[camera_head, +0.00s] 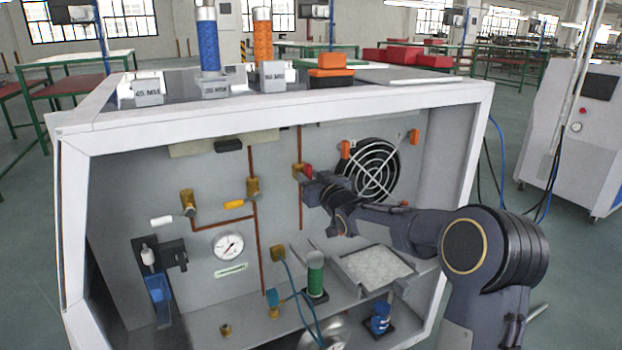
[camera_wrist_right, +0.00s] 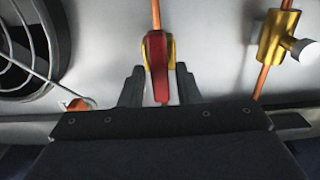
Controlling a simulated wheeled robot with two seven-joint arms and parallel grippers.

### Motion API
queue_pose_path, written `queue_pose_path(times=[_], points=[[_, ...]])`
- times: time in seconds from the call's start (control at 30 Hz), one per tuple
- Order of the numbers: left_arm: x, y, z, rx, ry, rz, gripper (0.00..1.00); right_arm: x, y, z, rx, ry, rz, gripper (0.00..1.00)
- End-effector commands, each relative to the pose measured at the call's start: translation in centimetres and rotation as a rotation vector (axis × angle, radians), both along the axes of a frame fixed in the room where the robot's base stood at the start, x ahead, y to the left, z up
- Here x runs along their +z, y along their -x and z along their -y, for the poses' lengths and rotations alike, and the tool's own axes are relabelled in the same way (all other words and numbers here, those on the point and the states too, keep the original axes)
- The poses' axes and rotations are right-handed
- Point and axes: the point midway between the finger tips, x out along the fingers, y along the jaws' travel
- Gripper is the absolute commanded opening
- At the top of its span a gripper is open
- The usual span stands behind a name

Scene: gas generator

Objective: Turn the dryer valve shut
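A valve with a red handle and brass body (camera_head: 298,170) sits on a copper pipe on the cabinet's back panel, left of the fan. I take it for the dryer valve, though no label is readable. Its red handle (camera_head: 308,171) points toward me; the right wrist view shows the handle (camera_wrist_right: 157,55) from close up. My right gripper (camera_head: 311,184) is at this valve. In the wrist view its two fingers (camera_wrist_right: 159,72) stand apart, one on each side of the handle, with a visible gap on both sides. My left gripper is not in view.
Yellow-handled (camera_head: 234,204) and white-handled (camera_head: 161,220) valves and a pressure gauge (camera_head: 228,246) sit to the left. A fan guard (camera_head: 375,170) is close on the right. A tray of white material (camera_head: 375,266) and a green cylinder (camera_head: 315,275) stand below my right arm.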

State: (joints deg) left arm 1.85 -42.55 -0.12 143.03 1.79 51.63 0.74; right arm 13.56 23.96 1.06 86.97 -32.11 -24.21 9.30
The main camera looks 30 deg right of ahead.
Motion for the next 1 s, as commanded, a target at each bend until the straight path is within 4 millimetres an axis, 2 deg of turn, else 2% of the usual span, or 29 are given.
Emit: queue_pose_path(times=[0.03,0.2,0.47,0.67,1.0], points=[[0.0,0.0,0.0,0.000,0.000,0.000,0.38,0.0,0.0,0.0,0.000,0.000,0.000,0.22],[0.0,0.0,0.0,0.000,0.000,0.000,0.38,0.0,0.0,0.0,0.000,0.000,0.000,0.00],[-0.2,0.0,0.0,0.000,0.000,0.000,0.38,-0.1,0.0,0.0,0.000,0.014,0.000,0.00],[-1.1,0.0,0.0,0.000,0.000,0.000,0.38,-0.3,0.0,0.0,0.000,0.084,0.000,0.00],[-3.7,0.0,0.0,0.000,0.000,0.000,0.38,-0.4,0.0,-0.3,0.000,0.357,0.002,0.00]])
